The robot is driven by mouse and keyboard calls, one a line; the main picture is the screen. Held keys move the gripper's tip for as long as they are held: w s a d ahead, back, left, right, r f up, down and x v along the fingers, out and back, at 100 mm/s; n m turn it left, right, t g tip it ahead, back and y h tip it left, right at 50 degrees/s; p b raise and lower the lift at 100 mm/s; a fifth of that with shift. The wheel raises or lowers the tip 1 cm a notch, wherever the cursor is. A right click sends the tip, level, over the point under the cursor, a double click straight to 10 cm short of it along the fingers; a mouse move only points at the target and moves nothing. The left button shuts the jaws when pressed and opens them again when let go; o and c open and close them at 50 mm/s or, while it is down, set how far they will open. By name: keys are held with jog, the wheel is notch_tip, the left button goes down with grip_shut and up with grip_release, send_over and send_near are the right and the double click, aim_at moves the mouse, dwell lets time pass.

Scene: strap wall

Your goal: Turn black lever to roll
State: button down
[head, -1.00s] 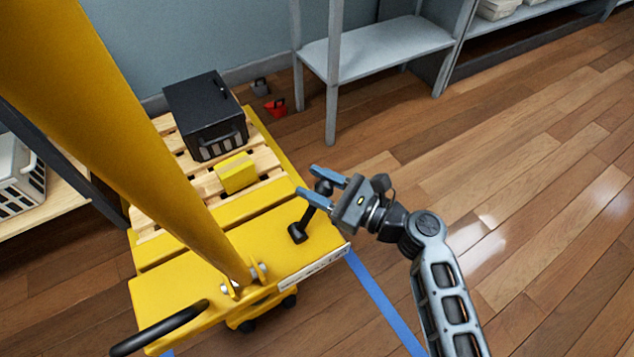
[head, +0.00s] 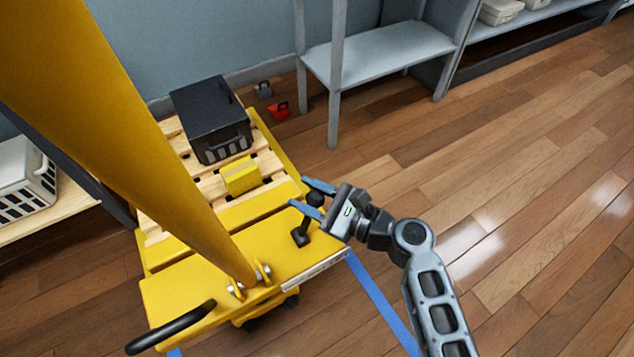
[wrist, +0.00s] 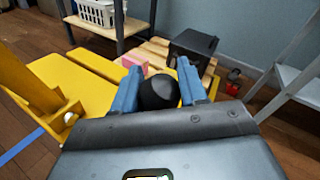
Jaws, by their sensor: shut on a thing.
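The black lever (head: 301,235) stands on the yellow deck of the pallet truck (head: 200,285), near its right edge. It leans slightly to the right, with its round knob at the top. My gripper (head: 314,194) is at the knob, its blue fingers on either side of it. In the wrist view the black knob (wrist: 158,93) sits between the two blue fingers, and my gripper is shut on it. The lever's lower shaft is hidden in the wrist view. The label strip (head: 315,264) along the deck edge is too small to read.
A thick yellow pole (head: 150,130) and a black loop handle (head: 170,328) rise from the truck. A grey shelf (head: 380,55) stands behind. The floor at right is clear.

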jog(key=shift+s+a+r+n+h+p, duration=0.1)
jog(key=shift+s+a+n+h+p, duration=0.35)
jog(key=shift+s+a+n+p, duration=0.3)
jog(key=shift+s+a+r+n+h+p, duration=0.1)
jog(key=shift+s+a+n+h+p, duration=0.45)
jog(key=shift+a+p, duration=0.4)
jog(key=shift+w+d, duration=0.1)
jog(key=shift+w, duration=0.1)
jog(key=c, duration=0.6)
grip_release()
jog(key=p+v, duration=0.2)
jog(key=v, duration=0.5)
jog(key=shift+s+d, duration=0.15)
jog(key=shift+d, duration=0.2)
